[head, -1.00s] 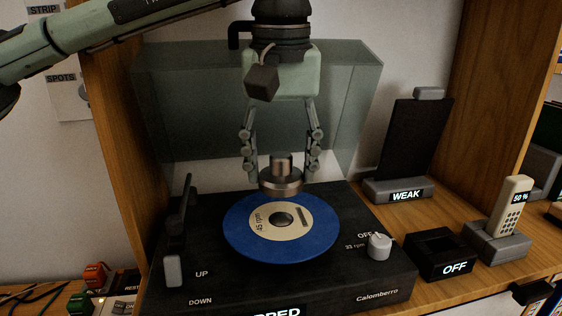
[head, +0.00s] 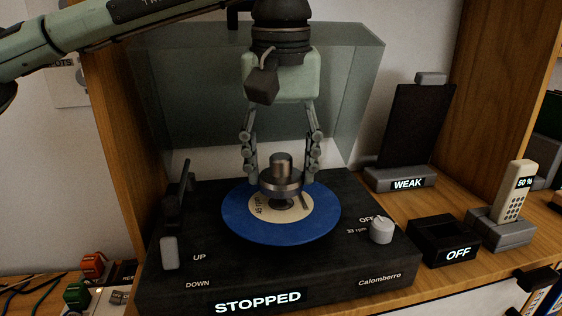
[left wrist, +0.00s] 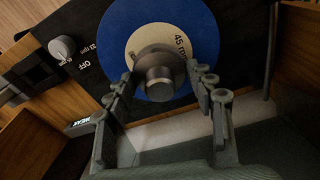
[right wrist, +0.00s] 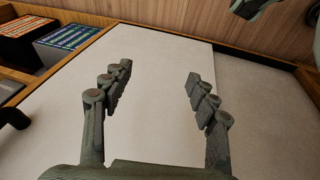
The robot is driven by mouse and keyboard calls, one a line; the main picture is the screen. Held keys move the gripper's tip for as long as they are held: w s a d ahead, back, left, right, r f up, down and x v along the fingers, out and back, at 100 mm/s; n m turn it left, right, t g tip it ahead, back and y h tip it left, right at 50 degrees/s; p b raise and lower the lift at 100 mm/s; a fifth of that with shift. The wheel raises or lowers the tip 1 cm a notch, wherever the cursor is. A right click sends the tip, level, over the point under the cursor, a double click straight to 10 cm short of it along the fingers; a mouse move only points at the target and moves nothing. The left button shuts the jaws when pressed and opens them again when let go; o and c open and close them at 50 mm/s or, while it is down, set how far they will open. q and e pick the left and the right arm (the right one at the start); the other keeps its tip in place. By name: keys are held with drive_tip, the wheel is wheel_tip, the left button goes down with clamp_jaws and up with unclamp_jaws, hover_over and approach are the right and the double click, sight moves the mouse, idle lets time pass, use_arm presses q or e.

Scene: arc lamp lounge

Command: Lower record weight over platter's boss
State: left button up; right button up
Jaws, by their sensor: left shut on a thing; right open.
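The record weight (head: 281,182), a metallic knob on a wide round base, is upright between the fingers of my left gripper (head: 281,177), which is shut on it. It is over the middle of the blue record (head: 240,222) on the turntable (head: 345,262). The platter's boss (head: 284,204) shows as a dark patch just under the weight, mostly hidden by it; I cannot tell if they touch. In the left wrist view the weight (left wrist: 160,76) covers the record's centre. My right gripper (right wrist: 159,72) is open and empty above a pale surface (right wrist: 150,120).
A clear lid (head: 180,90) stands behind the turntable. The tonearm side (head: 180,205) is at the left, a grey knob (head: 381,230) at the right. A phone (head: 515,190), a dark box (head: 442,240) and a black panel (head: 410,125) stand to the right.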

use_arm(q)
drive_tip(key=shift+f, duration=0.35)
drive_tip(key=shift+f+b, duration=0.45)
drive_tip(key=shift+b, duration=0.05)
drive_tip(key=shift+f, duration=0.4)
use_arm(e)
drive_tip(key=shift+d+v, duration=0.15)
drive_tip(key=shift+v, duration=0.9)
drive_tip(key=shift+d+v, duration=0.15)
drive_tip(key=shift+v, duration=0.9)
drive_tip(key=shift+w+r, duration=0.15)
drive_tip(key=shift+w, duration=0.1)
use_arm(q)
drive_tip(key=o, duration=1.3)
drive_tip(key=shift+o, duration=0.4)
use_arm(e)
drive_tip(key=shift+s, duration=0.15)
